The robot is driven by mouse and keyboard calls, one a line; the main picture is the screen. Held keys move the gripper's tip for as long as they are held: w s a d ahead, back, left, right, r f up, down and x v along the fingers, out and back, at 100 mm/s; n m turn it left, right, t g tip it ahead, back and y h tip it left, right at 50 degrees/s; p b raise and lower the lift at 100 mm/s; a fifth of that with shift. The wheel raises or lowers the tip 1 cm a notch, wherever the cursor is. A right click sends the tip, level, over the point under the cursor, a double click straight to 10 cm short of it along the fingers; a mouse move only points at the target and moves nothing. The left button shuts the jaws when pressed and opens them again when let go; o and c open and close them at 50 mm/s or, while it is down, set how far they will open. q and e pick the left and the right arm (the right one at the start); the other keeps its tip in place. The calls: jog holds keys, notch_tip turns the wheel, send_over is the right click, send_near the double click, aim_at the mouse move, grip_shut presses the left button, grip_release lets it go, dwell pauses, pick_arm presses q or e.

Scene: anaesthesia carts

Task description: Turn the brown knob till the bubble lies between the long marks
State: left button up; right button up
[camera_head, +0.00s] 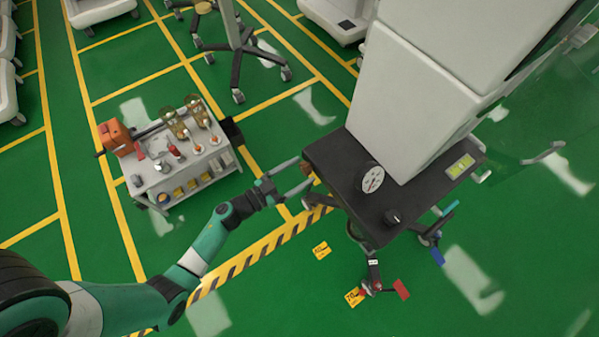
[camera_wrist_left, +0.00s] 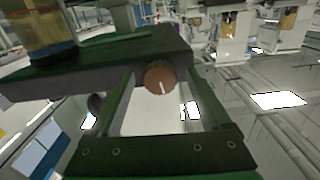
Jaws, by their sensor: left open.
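The brown knob (camera_wrist_left: 159,80) sits on the edge of the dark cart top, with a pale line pointing down in the left wrist view. In the head view it shows small at the cart's left edge (camera_head: 307,169). My left gripper (camera_head: 303,173) is open, its fingers on either side of the knob; I cannot tell whether they touch it. In the left wrist view the fingers (camera_wrist_left: 162,88) flank the knob with gaps. A yellow-green level vial (camera_head: 460,166) lies on the cart top's right end; its bubble and marks are too small to read. My right gripper is out of view.
The dark cart top (camera_head: 335,160) carries a round white gauge (camera_head: 373,178), a black knob (camera_head: 392,216) and a tall white housing (camera_head: 400,80). A grey side trolley (camera_head: 175,175) with bottles and an orange box stands left. Green floor lies between them.

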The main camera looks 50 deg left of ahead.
pick_arm(q)
jog(key=shift+w, duration=0.25)
grip_shut()
jog(key=shift+m, duration=0.4)
jog(key=shift+m+p, duration=0.45)
jog(key=shift+m, duration=2.05)
grip_release()
